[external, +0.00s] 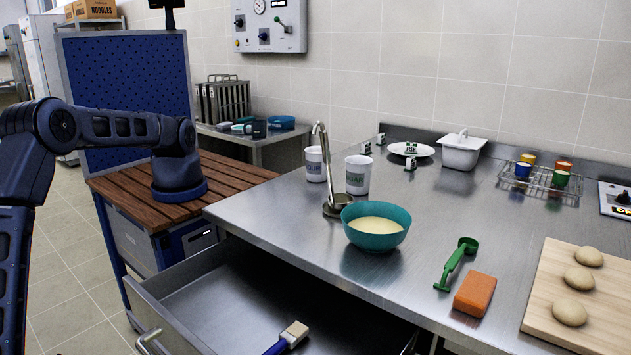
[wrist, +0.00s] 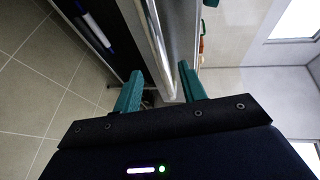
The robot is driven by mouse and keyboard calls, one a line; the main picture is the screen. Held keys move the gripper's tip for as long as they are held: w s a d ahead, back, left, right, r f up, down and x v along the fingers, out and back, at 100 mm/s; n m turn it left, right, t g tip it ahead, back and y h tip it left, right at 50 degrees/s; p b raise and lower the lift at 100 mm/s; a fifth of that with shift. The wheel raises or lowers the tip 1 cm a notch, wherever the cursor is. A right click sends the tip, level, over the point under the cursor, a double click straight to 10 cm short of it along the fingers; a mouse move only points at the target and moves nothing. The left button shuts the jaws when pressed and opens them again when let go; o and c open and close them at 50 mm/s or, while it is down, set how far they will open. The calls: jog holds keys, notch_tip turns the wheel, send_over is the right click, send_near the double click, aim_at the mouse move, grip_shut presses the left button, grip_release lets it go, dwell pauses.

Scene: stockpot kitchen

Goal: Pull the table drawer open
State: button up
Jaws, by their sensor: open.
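The table drawer (external: 190,292) is pulled out from under the steel table in the external view, its inside showing. Its curved metal handle (external: 147,341) shows at the bottom edge, partly cut off. My gripper is outside the external view. In the wrist view, my gripper (wrist: 160,70) is open, with teal fingers apart on both sides of a long metal bar or edge. I cannot tell whether this is the handle or the drawer front, or whether the fingers touch it.
A blue-handled brush (external: 288,338) lies in the drawer. The tiled floor (external: 80,290) at the left is clear.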

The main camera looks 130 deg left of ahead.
jog(key=shift+v, duration=1.65)
jog(key=w+a+r+n+g+h, duration=0.2)
jog(key=a+r+g+h, duration=0.4)
jog(key=a+r, duration=2.05)
jog(key=s+a+r+n+h, duration=0.1)
jog(key=s+a+r+h, duration=0.5)
jog(key=s+a+r, duration=1.2)
jog(key=s+a+f+t+h, duration=0.1)
jog(key=s+a+t, duration=0.1)
jog(key=s, duration=0.7)
jog(key=s+a+f+t+h, duration=0.1)
jog(key=s+a, duration=0.4)
jog(key=s, duration=0.5)
jog(key=shift+n+t+h, duration=0.4)
jog(key=shift+t, duration=0.3)
